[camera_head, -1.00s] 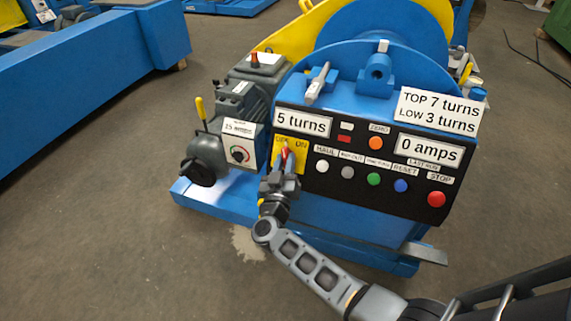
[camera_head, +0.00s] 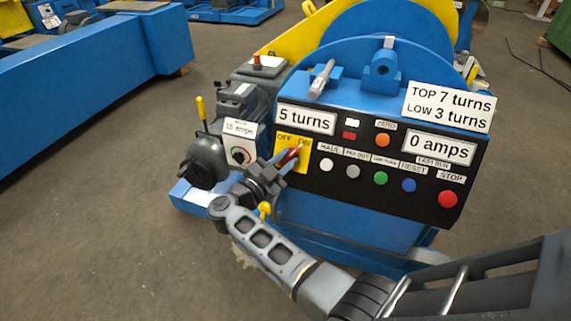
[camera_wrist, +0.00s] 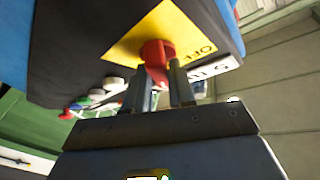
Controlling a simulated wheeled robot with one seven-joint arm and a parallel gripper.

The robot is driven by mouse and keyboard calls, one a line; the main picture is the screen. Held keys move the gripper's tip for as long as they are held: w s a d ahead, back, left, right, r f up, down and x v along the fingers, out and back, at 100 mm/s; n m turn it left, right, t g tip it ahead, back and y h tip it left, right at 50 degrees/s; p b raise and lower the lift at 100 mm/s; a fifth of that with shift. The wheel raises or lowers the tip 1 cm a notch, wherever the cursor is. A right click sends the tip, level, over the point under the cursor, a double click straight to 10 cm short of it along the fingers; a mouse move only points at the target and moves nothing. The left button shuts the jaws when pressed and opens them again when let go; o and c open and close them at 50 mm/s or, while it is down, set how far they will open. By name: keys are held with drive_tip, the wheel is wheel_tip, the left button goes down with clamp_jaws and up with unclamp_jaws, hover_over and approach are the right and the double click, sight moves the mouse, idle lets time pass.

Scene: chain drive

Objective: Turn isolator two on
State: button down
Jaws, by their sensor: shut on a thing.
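The isolator is a red handle (camera_head: 292,156) on a yellow plate (camera_head: 281,141) marked OFF and ON, at the left end of the black control panel. My gripper (camera_head: 284,162) is shut on the red handle. The handle leans up and right, towards ON. In the wrist view the red handle (camera_wrist: 157,52) sits between the fingertips (camera_wrist: 158,82) in front of the yellow plate (camera_wrist: 160,30), where OFF is readable. My fingers partly hide the handle in the head view. I see no number on this isolator.
The panel (camera_head: 340,173) has a row of coloured buttons and a red stop button (camera_head: 446,199) at right. Displays read "5 turns" (camera_head: 306,119) and "0 amps" (camera_head: 439,147). A grey motor (camera_head: 240,105) stands left. Open floor lies in front and left.

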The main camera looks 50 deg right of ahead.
drive_tip(key=shift+w+m+g+y+b, duration=0.1)
drive_tip(key=shift+m+g+y+b, duration=0.25)
drive_tip(key=shift+m+g, duration=0.75)
drive_tip(key=shift+r+m, duration=0.1)
drive_tip(key=shift+m, duration=0.4)
drive_tip(key=c, duration=1)
unclamp_jaws()
drive_tip(key=shift+c, duration=0.2)
drive_tip(key=a, duration=0.7)
drive_tip(key=shift+w+a, duration=0.25)
drive_tip(key=shift+a, duration=0.15)
drive_tip(key=shift+t, duration=0.3)
